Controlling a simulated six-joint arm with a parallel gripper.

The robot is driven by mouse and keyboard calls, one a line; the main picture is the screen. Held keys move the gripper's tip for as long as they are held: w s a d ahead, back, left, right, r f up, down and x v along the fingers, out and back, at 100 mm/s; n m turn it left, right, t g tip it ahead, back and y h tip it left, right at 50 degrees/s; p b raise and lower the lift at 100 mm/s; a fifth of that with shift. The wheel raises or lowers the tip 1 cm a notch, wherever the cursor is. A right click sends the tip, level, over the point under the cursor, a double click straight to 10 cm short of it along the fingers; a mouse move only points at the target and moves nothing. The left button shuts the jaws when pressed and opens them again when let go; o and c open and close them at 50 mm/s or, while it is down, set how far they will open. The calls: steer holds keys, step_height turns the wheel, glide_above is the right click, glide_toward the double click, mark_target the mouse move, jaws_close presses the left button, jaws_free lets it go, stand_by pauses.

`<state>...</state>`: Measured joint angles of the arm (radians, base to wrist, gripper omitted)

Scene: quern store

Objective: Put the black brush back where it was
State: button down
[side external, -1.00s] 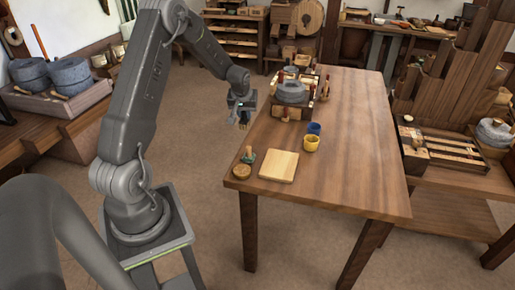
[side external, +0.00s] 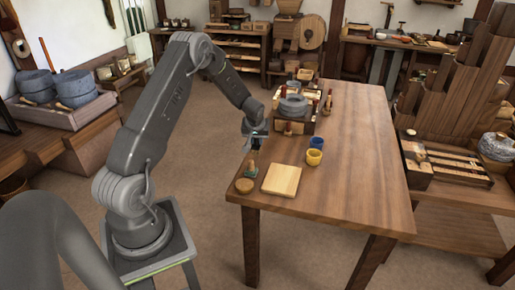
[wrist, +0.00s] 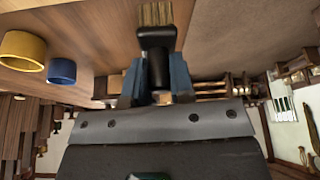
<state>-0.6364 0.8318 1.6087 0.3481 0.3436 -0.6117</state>
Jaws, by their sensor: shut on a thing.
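The black brush (wrist: 157,36), with a short tan bristle end, is held between the two blue fingers of my gripper (wrist: 156,82) in the wrist view. Its bristles point away from the gripper. In the side view my gripper (side external: 256,146) is low at the left edge of the wooden table (side external: 360,180), and the brush is too small there to make out clearly.
A yellow cup (side external: 314,158) and a blue cup (side external: 316,142) stand to the right. A quern set (side external: 293,106) stands behind. The table's right side is clear.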

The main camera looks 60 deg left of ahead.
mark_target(257, 144)
steer(key=shift+w+f, duration=0.1)
steer(key=shift+f, duration=2)
steer(key=shift+f, duration=0.15)
steer(key=c, duration=1)
jaws_free()
